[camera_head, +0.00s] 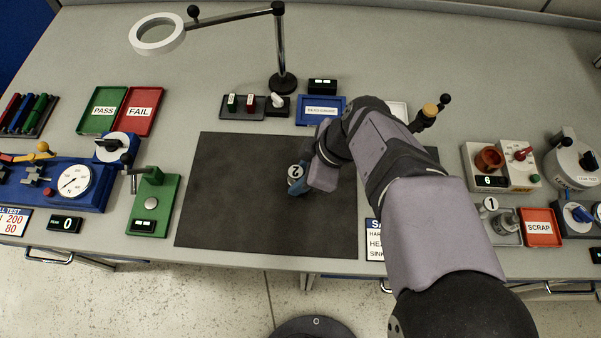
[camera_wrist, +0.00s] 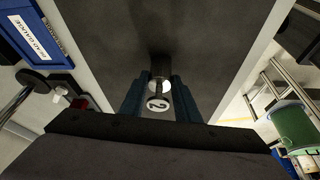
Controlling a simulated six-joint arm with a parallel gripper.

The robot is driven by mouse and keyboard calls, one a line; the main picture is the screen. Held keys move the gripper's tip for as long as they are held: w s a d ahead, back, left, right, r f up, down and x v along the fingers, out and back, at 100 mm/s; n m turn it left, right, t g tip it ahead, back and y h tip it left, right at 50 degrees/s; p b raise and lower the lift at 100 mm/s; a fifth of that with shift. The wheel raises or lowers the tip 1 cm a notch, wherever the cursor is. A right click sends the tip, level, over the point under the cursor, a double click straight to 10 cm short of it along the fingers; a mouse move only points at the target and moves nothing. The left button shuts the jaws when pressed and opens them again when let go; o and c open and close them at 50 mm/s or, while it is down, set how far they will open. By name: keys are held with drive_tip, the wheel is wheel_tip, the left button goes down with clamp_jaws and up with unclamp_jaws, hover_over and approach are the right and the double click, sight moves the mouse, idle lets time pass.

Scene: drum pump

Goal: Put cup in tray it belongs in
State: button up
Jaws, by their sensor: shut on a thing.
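A small cup marked 2 (camera_head: 295,171) is over the dark mat (camera_head: 230,190); it also shows in the wrist view (camera_wrist: 158,103). My gripper (camera_head: 299,186) is shut on it, with a blue finger on each side (camera_wrist: 156,98). I cannot tell whether the cup touches the mat. A green PASS tray (camera_head: 89,122) and a red FAIL tray (camera_head: 137,126) lie at the left back. A red SCRAP tray (camera_head: 540,240) is at the right. A blue tray (camera_head: 301,117) with a white label lies behind the mat. All four look empty.
A ring lamp (camera_head: 157,34) on a stand (camera_head: 284,83) rises behind the mat. A blue gauge unit (camera_head: 92,205) and a green fixture (camera_head: 153,204) stand left. A part marked 1 (camera_head: 491,204) stands right. The mat's left part is clear.

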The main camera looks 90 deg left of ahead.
drive_tip(key=shift+f, duration=0.1)
drive_tip(key=o, duration=1.2)
drive_tip(key=shift+c, duration=0.2)
